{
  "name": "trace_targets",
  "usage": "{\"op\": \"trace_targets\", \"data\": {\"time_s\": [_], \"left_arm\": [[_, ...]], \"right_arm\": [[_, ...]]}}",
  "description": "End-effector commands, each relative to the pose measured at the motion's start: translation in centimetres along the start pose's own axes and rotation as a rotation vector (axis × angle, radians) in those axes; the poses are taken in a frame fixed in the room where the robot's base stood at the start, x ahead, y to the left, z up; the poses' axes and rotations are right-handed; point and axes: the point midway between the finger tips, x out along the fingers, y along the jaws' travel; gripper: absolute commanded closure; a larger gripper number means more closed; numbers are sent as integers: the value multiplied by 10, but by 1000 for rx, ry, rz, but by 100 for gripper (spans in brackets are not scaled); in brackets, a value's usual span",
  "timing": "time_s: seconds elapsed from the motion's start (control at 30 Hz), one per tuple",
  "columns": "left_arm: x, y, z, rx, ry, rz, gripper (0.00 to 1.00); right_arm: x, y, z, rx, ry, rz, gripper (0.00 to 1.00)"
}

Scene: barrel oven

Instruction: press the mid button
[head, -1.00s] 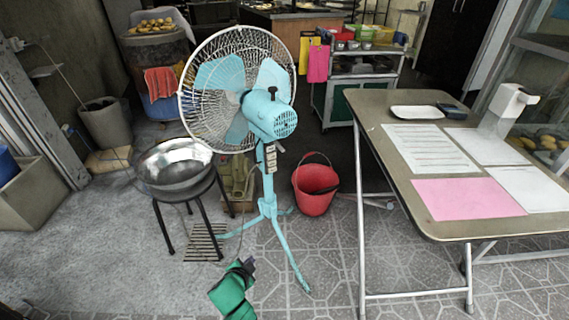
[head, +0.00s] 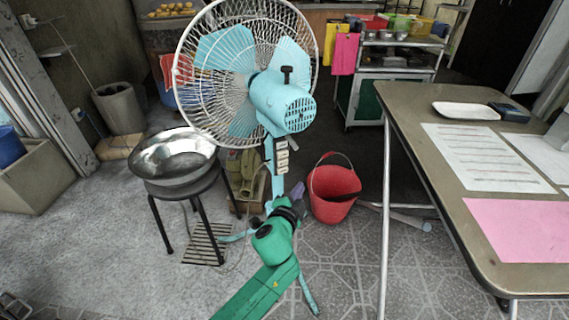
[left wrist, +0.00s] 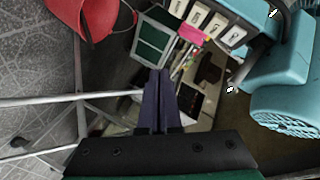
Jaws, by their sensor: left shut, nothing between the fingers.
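The light-blue stand fan (head: 284,104) stands ahead with its round white cage facing away to the left. Its button panel (head: 282,157) is on the pole below the motor and carries several pale buttons in a row. The panel also shows large at the top of the left wrist view (left wrist: 208,22), and which button is the mid one is hard to tell there. My left gripper (head: 297,190) is shut and empty, with its purple-grey fingers below the panel and apart from it. The shut fingers (left wrist: 158,85) point away in the wrist view, left of and below the buttons. My right gripper is not in view.
A red bucket (head: 333,194) stands on the floor right of the fan. A metal bowl (head: 174,158) sits on a black stool at left. A table (head: 408,107) with papers fills the right side. The tiled floor in front is mostly clear.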

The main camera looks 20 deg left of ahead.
Motion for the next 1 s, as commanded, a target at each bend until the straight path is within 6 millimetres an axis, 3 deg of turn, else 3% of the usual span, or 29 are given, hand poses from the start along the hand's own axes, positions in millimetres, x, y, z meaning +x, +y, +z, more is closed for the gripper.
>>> {"op": "trace_targets", "data": {"time_s": [0.6, 1.0], "left_arm": [[55, -40, 41, 1, -2, 0, 100], [60, -43, 44, -1, -1, 1, 100]], "right_arm": [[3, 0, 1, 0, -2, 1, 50], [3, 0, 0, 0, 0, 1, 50]]}}
